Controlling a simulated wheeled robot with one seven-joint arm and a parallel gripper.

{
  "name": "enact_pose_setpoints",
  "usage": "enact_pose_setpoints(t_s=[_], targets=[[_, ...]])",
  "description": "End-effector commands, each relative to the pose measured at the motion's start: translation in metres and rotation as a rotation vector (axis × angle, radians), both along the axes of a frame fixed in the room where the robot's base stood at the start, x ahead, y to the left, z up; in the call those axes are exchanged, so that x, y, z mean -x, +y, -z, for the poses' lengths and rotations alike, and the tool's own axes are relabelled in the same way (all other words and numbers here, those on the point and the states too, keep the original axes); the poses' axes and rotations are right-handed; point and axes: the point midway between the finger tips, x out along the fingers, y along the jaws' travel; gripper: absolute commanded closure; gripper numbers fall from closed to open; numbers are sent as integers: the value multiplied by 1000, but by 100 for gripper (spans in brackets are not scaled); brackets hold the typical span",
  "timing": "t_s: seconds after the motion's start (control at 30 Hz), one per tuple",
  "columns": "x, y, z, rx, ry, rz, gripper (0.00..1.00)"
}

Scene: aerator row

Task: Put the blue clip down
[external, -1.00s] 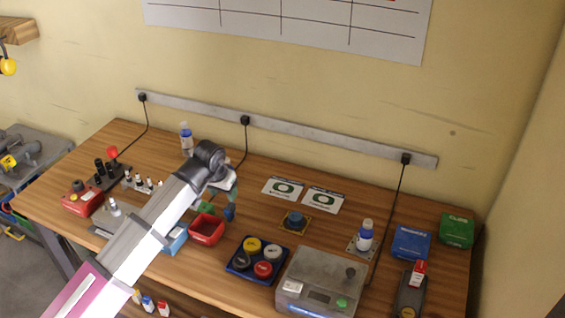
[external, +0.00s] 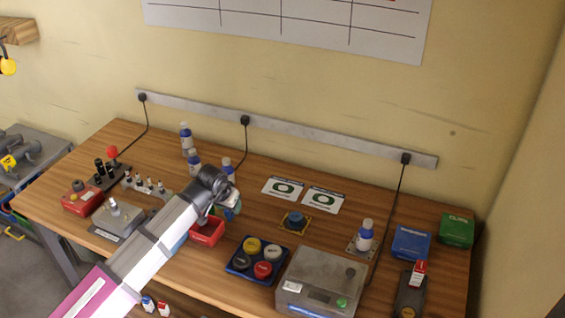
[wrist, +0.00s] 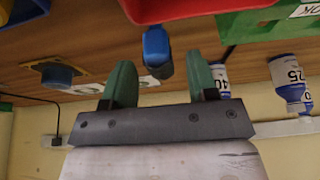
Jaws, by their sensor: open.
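The blue clip (wrist: 157,52) shows in the wrist view between the two green fingers of my gripper (wrist: 160,72), just beside the red bin (wrist: 195,8). My gripper is open, with visible gaps on both sides of the clip. In the external view my gripper (external: 228,207) is low over the middle of the bench, at the right of the red bin (external: 207,233). My arm and fingers mostly hide the clip there, and I cannot tell exactly what it rests on.
Bottles (external: 194,163) stand behind my gripper. Two white cards (external: 322,201) lie flat behind. A green bin (wrist: 285,15) is beside the red one.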

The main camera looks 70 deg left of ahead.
Motion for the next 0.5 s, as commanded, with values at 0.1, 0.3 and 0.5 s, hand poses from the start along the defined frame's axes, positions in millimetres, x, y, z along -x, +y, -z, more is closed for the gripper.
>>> enact_pose_setpoints(t_s=[0.1,0.3,0.5], targets=[[-5,5,17,1,1,0,47],[-9,9,32,0,0,0,47],[-9,9,32,0,0,0,50]])
